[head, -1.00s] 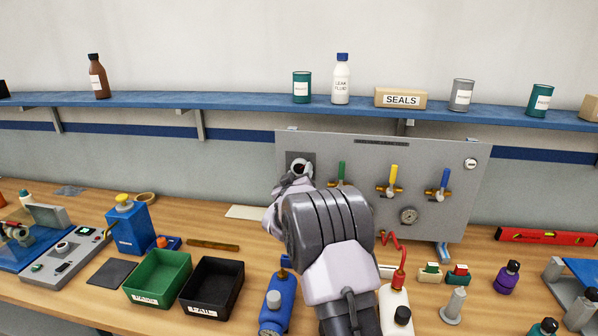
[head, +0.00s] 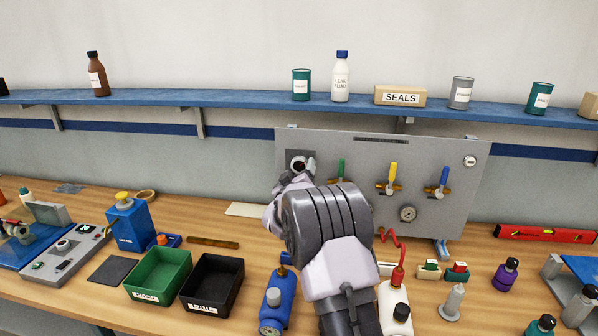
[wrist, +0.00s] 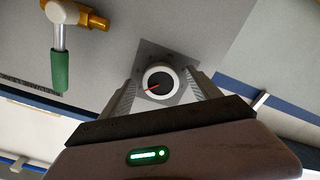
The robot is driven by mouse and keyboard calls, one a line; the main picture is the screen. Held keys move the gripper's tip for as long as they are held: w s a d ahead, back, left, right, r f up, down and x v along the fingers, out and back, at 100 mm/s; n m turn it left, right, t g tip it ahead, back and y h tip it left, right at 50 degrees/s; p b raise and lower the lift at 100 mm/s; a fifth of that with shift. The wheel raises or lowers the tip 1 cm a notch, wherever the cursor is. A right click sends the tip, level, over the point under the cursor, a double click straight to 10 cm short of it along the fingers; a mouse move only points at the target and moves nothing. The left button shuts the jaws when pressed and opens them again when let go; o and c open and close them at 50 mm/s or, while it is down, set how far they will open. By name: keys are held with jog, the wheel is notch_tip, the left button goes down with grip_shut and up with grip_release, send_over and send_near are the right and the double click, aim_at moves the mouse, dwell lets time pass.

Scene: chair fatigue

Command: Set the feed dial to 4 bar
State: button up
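The feed dial (head: 298,163) is a round white-rimmed knob with a dark face on a dark square plate, at the upper left of the grey panel (head: 430,150). In the wrist view the dial (wrist: 158,83) shows a red pointer angled toward the lower left; its scale is too small to read. My gripper (head: 293,181) is just below and in front of the dial in the head view. In the wrist view my gripper (wrist: 163,80) is open, with one finger on each side of the dial and a visible gap on both sides.
Green (head: 341,169), yellow (head: 392,175) and blue (head: 444,180) valve handles stand right of the dial. A blue shelf (head: 240,101) runs above. A blue cylinder (head: 277,303) and a white bottle (head: 394,305) flank my arm.

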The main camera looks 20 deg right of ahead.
jog(key=v, duration=1.7)
jog(key=shift+a, duration=0.2)
jog(key=shift+s, duration=0.15)
jog(key=s+a+m+g+y+b, duration=0.2)
jog(key=s+a+g+y+b, duration=0.25)
jog(key=s+a+y, duration=0.75)
jog(key=s+a+f+m+g+b, duration=0.1)
jog(key=s+a+f+g, duration=0.1)
jog(key=s, duration=1)
jog(key=s+a+f+m+g+b, duration=0.1)
jog(key=s+f, duration=0.3)
jog(key=s, duration=0.8)
jog(key=shift+a+g, duration=0.65)
jog(key=shift+g, duration=0.2)
